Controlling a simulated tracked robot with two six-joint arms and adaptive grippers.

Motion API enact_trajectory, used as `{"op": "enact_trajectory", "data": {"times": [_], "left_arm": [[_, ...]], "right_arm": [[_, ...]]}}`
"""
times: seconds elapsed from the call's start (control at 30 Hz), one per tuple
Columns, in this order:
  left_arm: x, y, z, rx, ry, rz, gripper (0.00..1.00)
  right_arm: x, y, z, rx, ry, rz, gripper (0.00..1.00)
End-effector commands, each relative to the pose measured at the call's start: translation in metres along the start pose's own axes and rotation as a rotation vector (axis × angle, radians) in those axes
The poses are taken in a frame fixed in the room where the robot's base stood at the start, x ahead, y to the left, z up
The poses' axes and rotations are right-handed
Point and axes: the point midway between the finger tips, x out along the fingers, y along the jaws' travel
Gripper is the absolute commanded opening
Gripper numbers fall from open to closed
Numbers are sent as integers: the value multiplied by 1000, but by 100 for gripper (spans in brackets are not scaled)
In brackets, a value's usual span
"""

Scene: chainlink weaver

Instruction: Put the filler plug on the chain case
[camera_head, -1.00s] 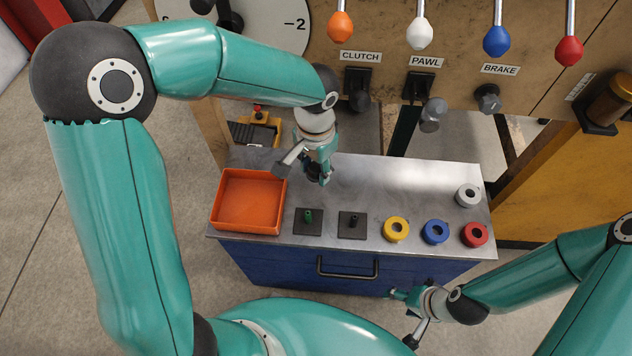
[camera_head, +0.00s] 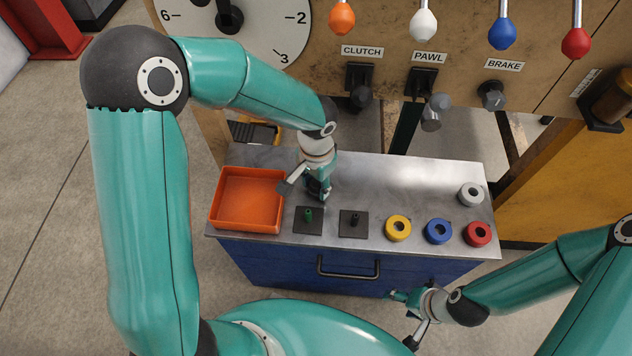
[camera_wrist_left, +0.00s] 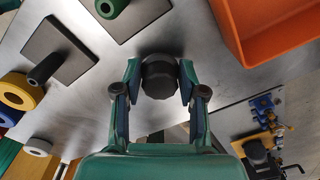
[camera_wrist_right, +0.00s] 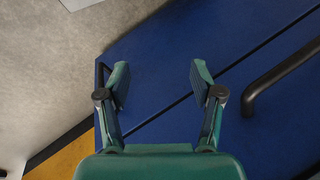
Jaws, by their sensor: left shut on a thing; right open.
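A dark round plug (camera_wrist_left: 160,76), seemingly the filler plug, sits between the fingers of my left gripper (camera_wrist_left: 158,84) in the left wrist view. The left gripper is shut on it, over the metal bench top. In the head view the left gripper (camera_head: 319,192) is behind the two black square bases, and the plug is hard to make out there. I cannot tell whether the plug touches the bench. I cannot clearly identify the chain case. My right gripper (camera_wrist_right: 160,82) is open and empty in front of the blue bench front; it also shows in the head view (camera_head: 404,316).
An orange tray (camera_head: 213,209) stands left on the bench (camera_head: 400,180). A green-pegged base (camera_head: 299,226) and a black-pegged base (camera_head: 346,231) stand beside yellow (camera_head: 398,228), blue (camera_head: 438,231), red (camera_head: 478,234) and grey (camera_head: 471,194) rings. A yellow-and-black mechanism (camera_head: 263,134) lies behind, partly covered.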

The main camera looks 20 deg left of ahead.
Motion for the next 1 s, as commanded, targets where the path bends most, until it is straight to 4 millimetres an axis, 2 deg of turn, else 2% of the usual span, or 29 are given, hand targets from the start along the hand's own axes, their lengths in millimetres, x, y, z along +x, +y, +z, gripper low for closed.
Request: {"op": "enact_trajectory", "data": {"times": [0.03,0.17,0.57,1.0], "left_arm": [[1,0,0,0,0,0,44],[1,0,0,0,0,0,66],[-4,0,0,0,0,0,66],[-67,0,-1,-1,3,-1,64]], "right_arm": [[2,1,0,0,0,0,66],[1,0,0,0,0,0,66],[-4,-1,0,0,0,0,66],[-13,-5,0,0,0,0,66]]}}
